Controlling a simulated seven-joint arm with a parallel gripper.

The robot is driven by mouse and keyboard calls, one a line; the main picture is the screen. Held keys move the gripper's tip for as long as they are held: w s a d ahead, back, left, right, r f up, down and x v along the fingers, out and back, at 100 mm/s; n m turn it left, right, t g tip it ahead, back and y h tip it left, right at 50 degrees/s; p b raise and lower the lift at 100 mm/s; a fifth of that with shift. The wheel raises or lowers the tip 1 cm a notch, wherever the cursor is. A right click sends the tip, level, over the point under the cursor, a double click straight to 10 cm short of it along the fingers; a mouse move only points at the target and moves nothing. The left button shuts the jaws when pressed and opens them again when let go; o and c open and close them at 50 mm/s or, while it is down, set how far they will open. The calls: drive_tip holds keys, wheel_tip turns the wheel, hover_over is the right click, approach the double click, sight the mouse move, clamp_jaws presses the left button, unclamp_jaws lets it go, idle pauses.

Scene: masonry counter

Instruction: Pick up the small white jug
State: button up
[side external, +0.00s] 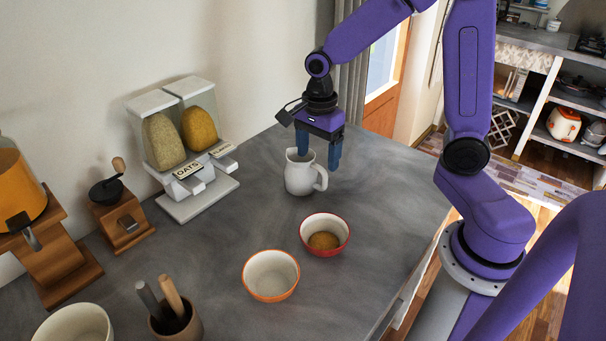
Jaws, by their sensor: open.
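The small white jug (299,176) stands upright on the grey counter, with its handle towards the right. My gripper (318,160) points down at the jug's top, with its blue fingers apart. One finger shows at the jug's rim and the other to the right, above the handle. I cannot tell from this view whether the fingers straddle the rim or the handle, or whether they touch the jug. The lower part of the jug is in plain view.
A red-rimmed bowl (340,226) with brown contents and an orange-rimmed empty bowl (256,274) stand in front of the jug. A cereal dispenser (190,205) and a grinder (121,222) stand left. A utensil cup (186,325) is at front. The counter (395,195) is clear to the right.

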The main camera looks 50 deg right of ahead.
sight(320, 166)
drive_tip(key=shift+s+d+f, duration=0.1)
drive_tip(key=shift+d+f, duration=0.05)
drive_tip(key=shift+f, duration=1.4)
drive_tip(key=shift+s+d+f, duration=0.1)
drive_tip(key=shift+d+f, duration=0.05)
drive_tip(key=shift+f, duration=1.4)
drive_tip(key=shift+w, duration=0.1)
clamp_jaws()
